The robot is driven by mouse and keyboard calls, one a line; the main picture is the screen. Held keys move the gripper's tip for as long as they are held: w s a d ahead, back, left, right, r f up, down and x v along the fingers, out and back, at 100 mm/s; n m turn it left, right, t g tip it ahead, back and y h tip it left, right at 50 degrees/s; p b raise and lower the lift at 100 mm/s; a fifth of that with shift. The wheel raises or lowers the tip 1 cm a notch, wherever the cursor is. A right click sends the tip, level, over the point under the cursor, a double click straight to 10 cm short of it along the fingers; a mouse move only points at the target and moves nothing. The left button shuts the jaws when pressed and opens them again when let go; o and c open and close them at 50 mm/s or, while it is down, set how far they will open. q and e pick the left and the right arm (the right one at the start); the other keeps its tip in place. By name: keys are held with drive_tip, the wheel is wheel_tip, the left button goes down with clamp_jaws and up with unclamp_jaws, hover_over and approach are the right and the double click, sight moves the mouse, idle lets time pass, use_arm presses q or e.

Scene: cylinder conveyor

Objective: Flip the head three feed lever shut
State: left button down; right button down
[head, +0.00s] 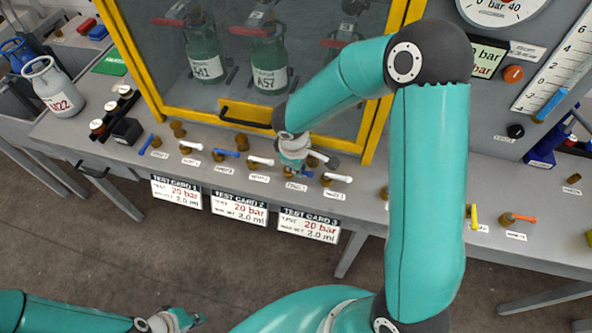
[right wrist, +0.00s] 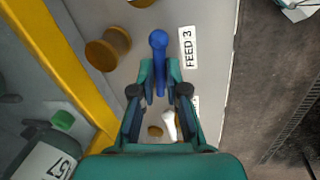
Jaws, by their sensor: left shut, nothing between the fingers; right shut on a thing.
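My right gripper (head: 297,168) is down at the row of valves along the bench front, in front of the yellow-framed cabinet. In the right wrist view its fingertips (right wrist: 160,84) are closed on the blue lever (right wrist: 158,42), beside the label FEED 3 (right wrist: 187,47). The lever's round end sticks out beyond the fingers, and its bar runs back between them, roughly along the bench edge. In the head view my gripper hides most of this lever. My left gripper (head: 190,320) is shut and empty at the bottom left, over the floor, away from the bench.
A white lever (head: 338,178) stands close to the right of my right gripper, and another white lever (head: 260,160) to its left. A brass knob (right wrist: 108,48) is close by. The cabinet (head: 145,65) holds labelled cylinders. Three test cards (head: 240,207) hang from the bench edge.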

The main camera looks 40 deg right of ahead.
drive_tip(key=shift+w+d+n, duration=0.1)
drive_tip(key=shift+d+n, duration=0.1)
drive_tip(key=shift+n, duration=0.9)
drive_tip(key=c, duration=1.2)
unclamp_jaws()
drive_tip(key=v, duration=1.2)
drive_tip(key=shift+d, duration=0.2)
drive_tip(key=shift+f, duration=0.1)
